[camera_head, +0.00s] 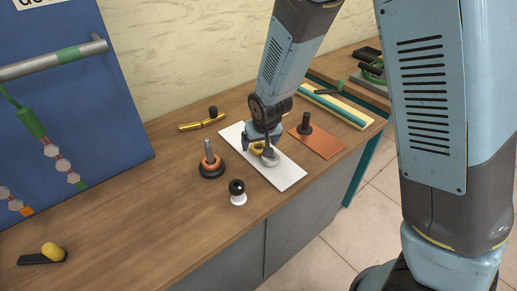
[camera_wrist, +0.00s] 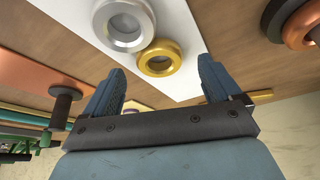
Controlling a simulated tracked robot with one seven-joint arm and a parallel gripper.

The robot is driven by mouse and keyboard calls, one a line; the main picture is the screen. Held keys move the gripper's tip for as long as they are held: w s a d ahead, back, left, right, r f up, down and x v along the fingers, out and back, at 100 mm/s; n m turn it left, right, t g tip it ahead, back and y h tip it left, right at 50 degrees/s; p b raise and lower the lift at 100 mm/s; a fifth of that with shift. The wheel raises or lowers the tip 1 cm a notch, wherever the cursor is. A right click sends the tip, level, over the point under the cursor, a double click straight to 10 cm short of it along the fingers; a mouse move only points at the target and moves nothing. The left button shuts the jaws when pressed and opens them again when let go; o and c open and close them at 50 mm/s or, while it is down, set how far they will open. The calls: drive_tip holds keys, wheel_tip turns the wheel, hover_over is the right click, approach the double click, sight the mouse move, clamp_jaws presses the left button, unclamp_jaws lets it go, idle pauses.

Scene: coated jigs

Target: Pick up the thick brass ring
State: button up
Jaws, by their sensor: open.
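The thick brass ring (camera_wrist: 143,62) lies flat on a white board (camera_head: 289,179) on the bench. It also shows in the head view, partly hidden by my gripper (camera_head: 264,140). A wide silver ring (camera_wrist: 103,18) lies right beside it, touching or nearly so. In the wrist view my gripper (camera_wrist: 161,66) is open and empty, its two blue fingers pointing at the board with the brass ring between and just beyond the tips. I cannot tell the exact height of the tips above the board.
On the wooden bench, a copper plate (camera_head: 327,146) with a dark peg lies right of the white board. A post with copper and black rings (camera_head: 211,169) and a black-and-white knob (camera_head: 238,197) stand left of it. Brass rods (camera_head: 202,124) lie behind.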

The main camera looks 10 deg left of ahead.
drive_tip(key=shift+x, duration=1.1)
drive_tip(key=c, duration=1.4)
drive_tip(key=shift+r, duration=0.15)
